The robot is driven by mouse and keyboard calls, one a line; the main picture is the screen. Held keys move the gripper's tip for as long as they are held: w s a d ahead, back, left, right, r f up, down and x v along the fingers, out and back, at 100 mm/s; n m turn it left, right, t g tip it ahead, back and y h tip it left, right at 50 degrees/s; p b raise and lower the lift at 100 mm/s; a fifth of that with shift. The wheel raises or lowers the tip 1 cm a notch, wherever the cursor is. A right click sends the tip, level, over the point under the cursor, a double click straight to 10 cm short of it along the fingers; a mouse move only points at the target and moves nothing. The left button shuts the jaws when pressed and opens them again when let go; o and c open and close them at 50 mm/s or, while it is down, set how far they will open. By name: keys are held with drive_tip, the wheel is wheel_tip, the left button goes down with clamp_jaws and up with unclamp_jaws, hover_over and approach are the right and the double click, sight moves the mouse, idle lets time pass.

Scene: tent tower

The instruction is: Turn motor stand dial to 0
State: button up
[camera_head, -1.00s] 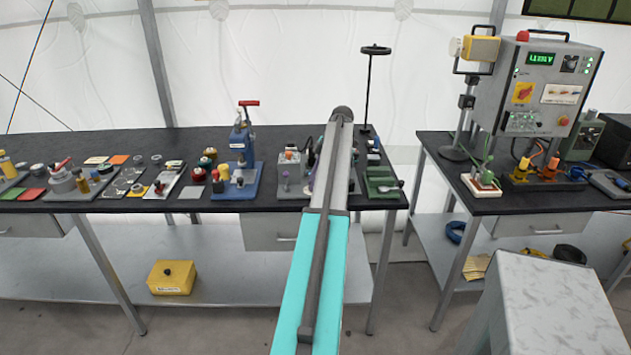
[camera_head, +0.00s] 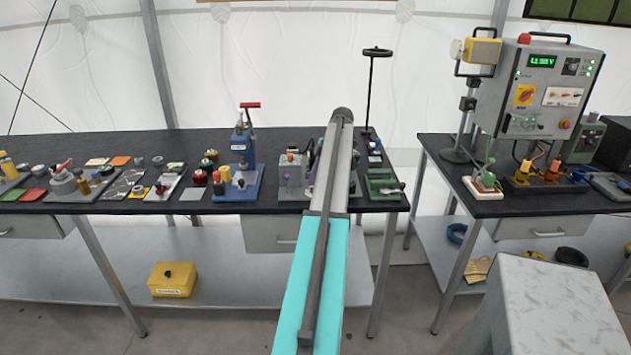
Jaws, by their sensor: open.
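A small grey box with an orange piece on top (camera_head: 291,170) stands on the left black bench, just left of my arm. It may be the motor stand, but I cannot tell for sure. No dial marking can be read at this size. My arm stretches forward over the front of the bench and covers part of what stands right of the grey box. My gripper cannot be made out; it is hidden behind my arm links.
A blue press (camera_head: 239,160) stands left of the grey box. A green tray (camera_head: 383,186) lies right of my arm, near the bench (camera_head: 150,205) corner. A thin black stand (camera_head: 369,90) rises behind. A grey control cabinet (camera_head: 538,85) stands on the right bench.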

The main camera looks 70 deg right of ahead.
drive_tip(key=shift+d, duration=0.1)
drive_tip(key=b+v, duration=0.1)
drive_tip(key=v, duration=0.4)
drive_tip(key=shift+s+d+r, duration=0.1)
drive_tip(key=shift+s+r, duration=0.1)
drive_tip(key=shift+r, duration=0.05)
drive_tip(key=shift+r+p, duration=0.35)
drive_tip(key=shift+p, duration=0.2)
drive_tip(key=p+v, duration=0.5)
drive_tip(key=p, duration=0.7)
drive_tip(key=shift+r, duration=0.25)
drive_tip(key=p+v, duration=0.2)
drive_tip(key=p, duration=0.3)
drive_tip(key=shift+p, duration=0.4)
idle(0.4)
